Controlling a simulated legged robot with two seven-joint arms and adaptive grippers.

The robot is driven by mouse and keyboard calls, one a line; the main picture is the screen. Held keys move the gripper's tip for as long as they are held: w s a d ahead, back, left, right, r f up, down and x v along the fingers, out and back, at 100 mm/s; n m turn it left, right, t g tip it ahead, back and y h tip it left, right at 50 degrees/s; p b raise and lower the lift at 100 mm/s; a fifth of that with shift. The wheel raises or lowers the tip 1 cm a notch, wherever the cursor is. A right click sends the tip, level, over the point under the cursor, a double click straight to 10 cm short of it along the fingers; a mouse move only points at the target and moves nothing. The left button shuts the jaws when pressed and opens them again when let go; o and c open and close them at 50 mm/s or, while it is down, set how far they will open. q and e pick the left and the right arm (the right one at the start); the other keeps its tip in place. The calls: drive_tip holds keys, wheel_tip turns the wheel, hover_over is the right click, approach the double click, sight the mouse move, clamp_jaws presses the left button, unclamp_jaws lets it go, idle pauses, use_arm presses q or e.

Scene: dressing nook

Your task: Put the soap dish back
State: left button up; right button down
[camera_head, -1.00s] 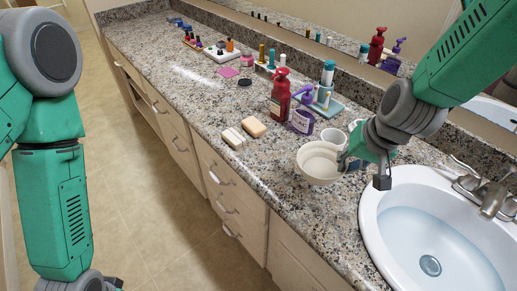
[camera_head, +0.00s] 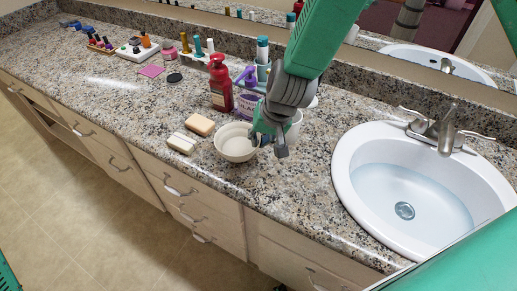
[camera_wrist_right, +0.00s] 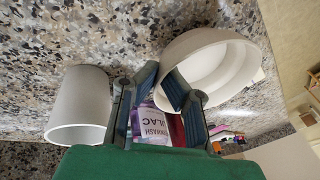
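The cream, round, bowl-shaped dish (camera_head: 232,148), seemingly the soap dish, sits upright on the counter, right of a tan soap bar (camera_head: 200,124) and a pale ribbed block (camera_head: 181,143). My right gripper (camera_head: 268,141) is low at the dish's right rim. In the right wrist view, the dish (camera_wrist_right: 213,62) is just right of the gripper (camera_wrist_right: 162,82); the spread fingers show a gap with the rim's near edge between them. Contact cannot be told. My left gripper is out of view.
A white cup (camera_wrist_right: 80,108) stands beside the gripper. The red pump bottle (camera_head: 220,88) and purple-labelled bottle (camera_head: 248,100) stand behind the dish. The sink (camera_head: 350,165) is to the right. The counter's front edge is close; counter left of the ribbed block is clear.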

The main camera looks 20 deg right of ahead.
drive_tip(key=shift+s+a+f+b, duration=0.1)
drive_tip(key=shift+a+f+b, duration=0.1)
drive_tip(key=shift+f, duration=0.45)
drive_tip(key=shift+a+f+b, duration=0.1)
drive_tip(key=shift+a+f, duration=0.1)
drive_tip(key=shift+f, duration=0.7)
drive_tip(key=shift+d, duration=0.6)
drive_tip(key=c, duration=1.7)
unclamp_jaws()
drive_tip(key=shift+d+f, duration=0.1)
drive_tip(key=shift+d, duration=0.05)
drive_tip(key=shift+a, duration=0.5)
drive_tip(key=shift+r, duration=0.4)
use_arm(q)
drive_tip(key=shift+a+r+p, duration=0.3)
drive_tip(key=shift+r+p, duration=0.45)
drive_tip(key=shift+p, duration=0.45)
use_arm(e)
drive_tip(key=v, duration=1.1)
drive_tip(key=shift+s+r, duration=0.15)
drive_tip(key=shift+r, duration=0.05)
